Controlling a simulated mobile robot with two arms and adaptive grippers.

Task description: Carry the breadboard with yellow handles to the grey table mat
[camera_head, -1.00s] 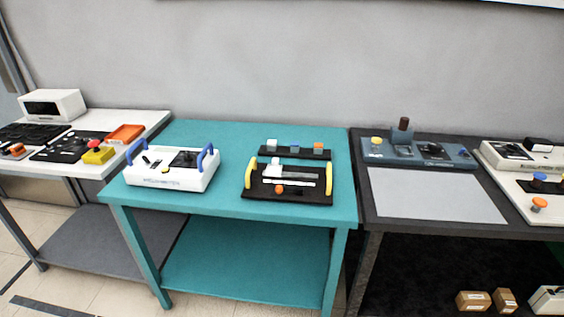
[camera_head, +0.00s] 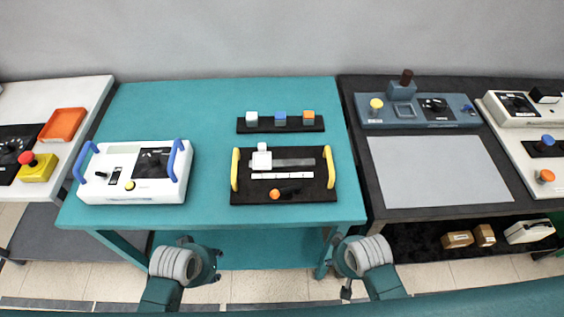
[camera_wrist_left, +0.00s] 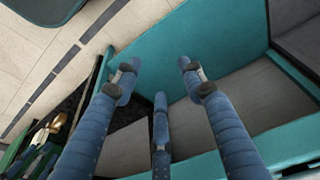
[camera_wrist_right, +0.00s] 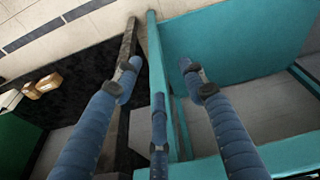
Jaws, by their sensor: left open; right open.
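The black breadboard (camera_head: 316,193) lies flat on the teal table, near its front edge. It has an upright yellow handle on its left side (camera_head: 235,169) and another on its right (camera_head: 329,167). White and grey parts and an orange knob sit on it. The grey table mat (camera_head: 440,172) lies bare on the dark table to the right. My left gripper (camera_wrist_left: 157,68) is open and empty, low in front of the teal table's front edge. My right gripper (camera_wrist_right: 158,68) is open and empty, also in front of that edge. Both are apart from the breadboard.
A white device with blue handles (camera_head: 133,191) stands left of the breadboard. A black strip with three cubes (camera_head: 265,124) lies behind it. A blue-grey panel (camera_head: 420,116) stands behind the mat. A narrow gap separates the teal table (camera_head: 210,212) and dark table (camera_head: 385,203).

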